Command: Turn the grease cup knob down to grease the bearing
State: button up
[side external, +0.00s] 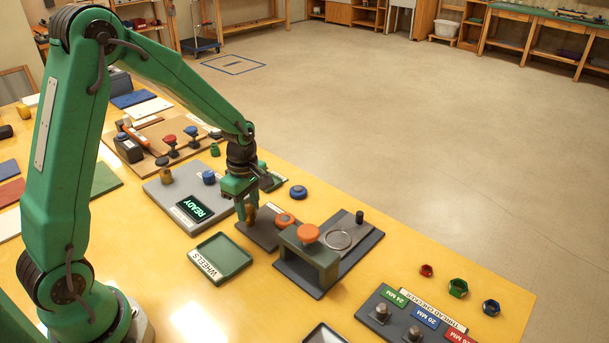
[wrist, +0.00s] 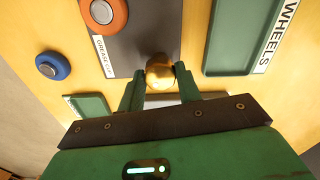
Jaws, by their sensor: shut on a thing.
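The grease cup knob is a rounded brass piece (wrist: 159,72) at the near end of a dark plate (wrist: 147,35) labelled GREASE CUP in the wrist view. My gripper (wrist: 160,78) is shut on it, with one green finger on each side. In the side view my gripper (side external: 250,204) points down over the plate (side external: 262,235), and part of the brass knob (side external: 251,213) shows between or below the fingers. The knob's underside and the bearing under it are hidden.
An orange round piece (side external: 285,219) sits farther along the plate. A green WHEELS tray (side external: 220,258) lies in front, a blue wheel (side external: 298,192) behind. A grey READY panel (side external: 176,205) is left.

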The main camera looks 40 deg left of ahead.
jog(key=m, duration=1.4)
jog(key=shift+m, duration=0.3)
jog(key=m, duration=1.2)
jog(key=shift+m, duration=0.3)
jog(key=o, duration=1)
